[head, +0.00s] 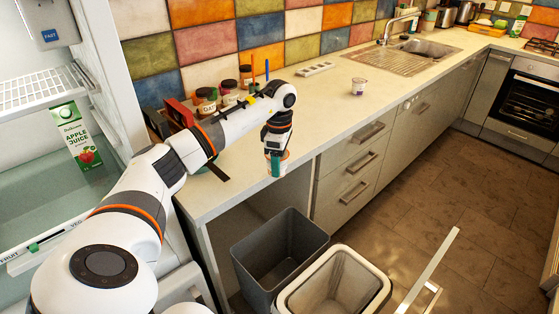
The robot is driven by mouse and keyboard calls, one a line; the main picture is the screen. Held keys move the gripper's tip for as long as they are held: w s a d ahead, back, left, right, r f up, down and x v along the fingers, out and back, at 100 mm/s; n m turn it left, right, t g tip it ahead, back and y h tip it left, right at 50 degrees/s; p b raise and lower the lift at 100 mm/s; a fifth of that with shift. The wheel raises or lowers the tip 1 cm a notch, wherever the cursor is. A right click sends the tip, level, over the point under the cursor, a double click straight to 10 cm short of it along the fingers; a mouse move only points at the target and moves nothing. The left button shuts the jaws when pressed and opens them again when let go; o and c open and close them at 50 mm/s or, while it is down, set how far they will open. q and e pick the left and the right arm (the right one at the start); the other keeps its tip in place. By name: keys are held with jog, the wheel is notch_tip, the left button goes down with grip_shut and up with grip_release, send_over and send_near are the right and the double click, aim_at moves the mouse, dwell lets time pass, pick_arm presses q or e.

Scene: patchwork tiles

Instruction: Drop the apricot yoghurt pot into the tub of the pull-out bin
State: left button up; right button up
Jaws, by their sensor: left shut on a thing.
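My left gripper (276,163) is shut on a small pot (285,158) with white and orange on it, likely the apricot yoghurt pot; the fingers hide much of it. It is held at the counter's front edge, above and behind the bins. The pull-out bin stands below in an open cabinet bay. A grey tub (254,262) is at the back left, and a pale-rimmed tub (359,262) with a beige inside is in front of it to the right. My right gripper is not in view.
Another small white and purple pot (358,88) stands on the counter (330,110). Jars (206,101) and a red object (178,113) stand by the wall. The open fridge holds an apple juice carton (75,137). Drawers (355,175) flank the bins; a pale bar (428,270) juts up at right.

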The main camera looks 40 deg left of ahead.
pick_arm(q)
notch_tip(320, 180, down, 6)
jog(key=b, duration=0.4)
jog(key=shift+r, duration=0.15)
jog(key=o, duration=1.2)
jog(key=shift+c, duration=0.2)
jog(key=shift+r, duration=0.1)
notch_tip(320, 180, up, 12)
jog(key=shift+f, duration=0.1)
jog(key=shift+d, duration=0.1)
